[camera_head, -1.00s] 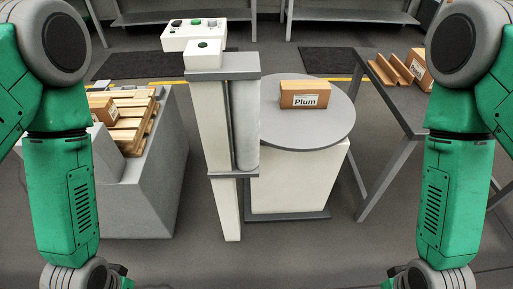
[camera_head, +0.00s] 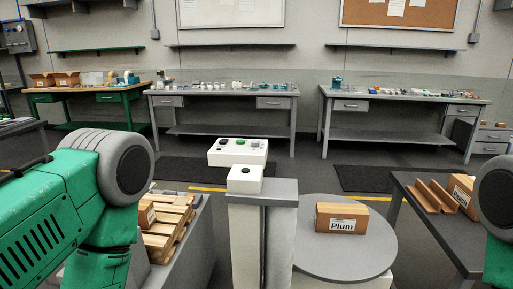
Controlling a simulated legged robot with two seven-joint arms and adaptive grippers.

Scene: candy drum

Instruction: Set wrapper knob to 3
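The stretch wrapper stands in the middle, with a grey-topped column (camera_head: 262,200) and a round grey turntable (camera_head: 345,262). A white control panel (camera_head: 238,157) sits behind the column top, with a green round control (camera_head: 240,142) and small dark controls on either side. A smaller white box (camera_head: 245,182) with a dark round control (camera_head: 245,170) sits on the column top. The controls are too small to read any numbers or tell which is the wrapper knob. Neither of my grippers is in view; only parts of my green arms show at the left and right edges.
A box labelled Plum (camera_head: 341,217) sits on the turntable. Wooden pallets (camera_head: 168,230) lie to the left. A grey table (camera_head: 440,225) at right holds another box (camera_head: 462,192) and brown angled pieces. Workbenches (camera_head: 225,92) line the back wall, with open floor before them.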

